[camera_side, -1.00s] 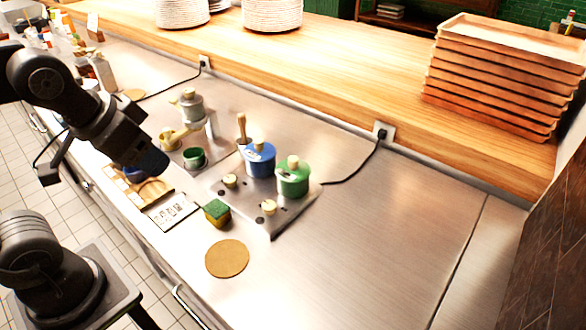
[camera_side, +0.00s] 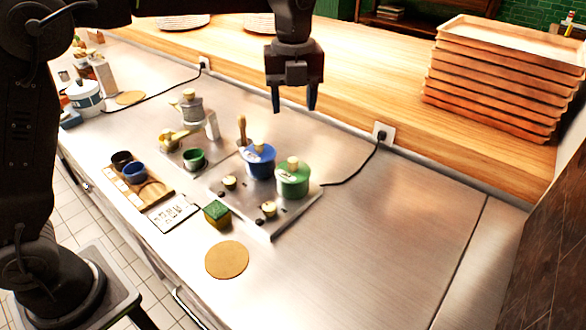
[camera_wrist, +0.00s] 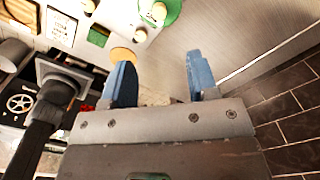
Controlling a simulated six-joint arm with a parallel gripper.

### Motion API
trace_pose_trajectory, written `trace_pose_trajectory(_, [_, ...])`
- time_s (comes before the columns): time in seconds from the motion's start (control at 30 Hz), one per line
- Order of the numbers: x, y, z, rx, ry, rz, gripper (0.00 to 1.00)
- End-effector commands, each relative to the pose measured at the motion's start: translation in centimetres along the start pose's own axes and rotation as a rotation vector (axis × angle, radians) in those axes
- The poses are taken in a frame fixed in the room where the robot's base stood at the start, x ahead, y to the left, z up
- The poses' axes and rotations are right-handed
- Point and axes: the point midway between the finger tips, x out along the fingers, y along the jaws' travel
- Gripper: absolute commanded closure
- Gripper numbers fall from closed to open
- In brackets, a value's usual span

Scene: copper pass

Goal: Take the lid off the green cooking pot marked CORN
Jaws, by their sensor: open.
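The green pot (camera_side: 293,182) stands on the right of the metal hob plate, with its lid on and a cream knob (camera_side: 293,162) on top. A marking on it is too small to read. Its edge also shows at the top of the wrist view (camera_wrist: 172,10). A blue pot (camera_side: 258,164) with a cream knob stands just left of it. My gripper (camera_side: 294,108) is open and empty, high above and behind the two pots in the side view. In the wrist view its blue fingers (camera_wrist: 160,80) are apart with nothing between them.
A green-topped sponge (camera_side: 216,212) and a round cork mat (camera_side: 227,260) lie in front of the hob (camera_side: 240,215). A wooden tool stands upright behind the blue pot. Stacked trays (camera_side: 495,75) stand on the wooden shelf. The steel counter (camera_side: 400,240) to the right is clear.

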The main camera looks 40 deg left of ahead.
Motion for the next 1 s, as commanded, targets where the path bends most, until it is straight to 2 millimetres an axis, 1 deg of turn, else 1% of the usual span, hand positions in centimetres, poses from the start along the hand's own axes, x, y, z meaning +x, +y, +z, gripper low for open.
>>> trace_pose_trajectory(0.03, [0.4,-0.3,0.0,0.023,0.004,0.005,0.46])
trace_pose_trajectory(0.17, [1.9,-0.3,0.0,0.039,0.006,0.008,0.46])
trace_pose_trajectory(0.4, [6.6,-0.2,0.0,0.035,0.006,0.008,0.46])
trace_pose_trajectory(0.5, [7.9,-0.2,0.1,0.034,0.004,0.006,0.46])
trace_pose_trajectory(0.77, [9.8,-0.1,0.0,0.033,0.004,0.006,0.46])
trace_pose_trajectory(1.0, [13.2,0.1,0.0,0.033,0.004,0.006,0.46])
